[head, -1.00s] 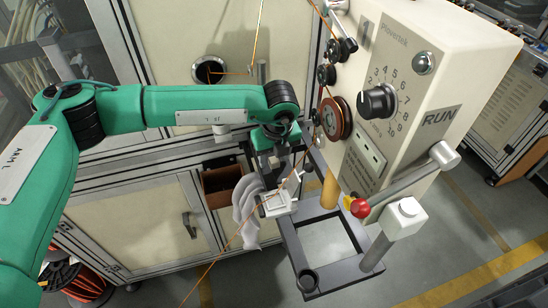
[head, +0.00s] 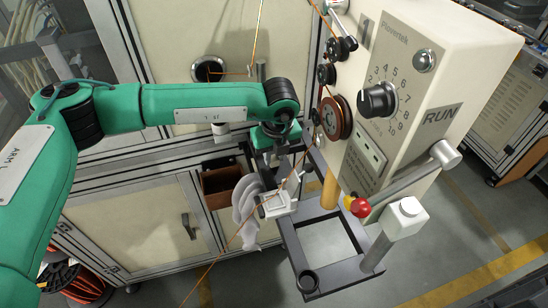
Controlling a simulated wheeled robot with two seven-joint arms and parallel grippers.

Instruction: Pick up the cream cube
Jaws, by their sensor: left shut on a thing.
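My left gripper (head: 284,188) hangs down in the middle of the view, between the cabinet and the winding machine. It is shut on a small pale block, which I take for the cream cube (head: 274,206). The pale fingers and the block blend together, so the cube's edges are hard to make out. An orange wire runs past the gripper towards the lower left. I cannot tell whether it touches the fingers. My right gripper is not in view.
A dark frame (head: 325,277) lies below. A brown open box (head: 222,188) and pale cloth (head: 243,204) are left of the gripper.

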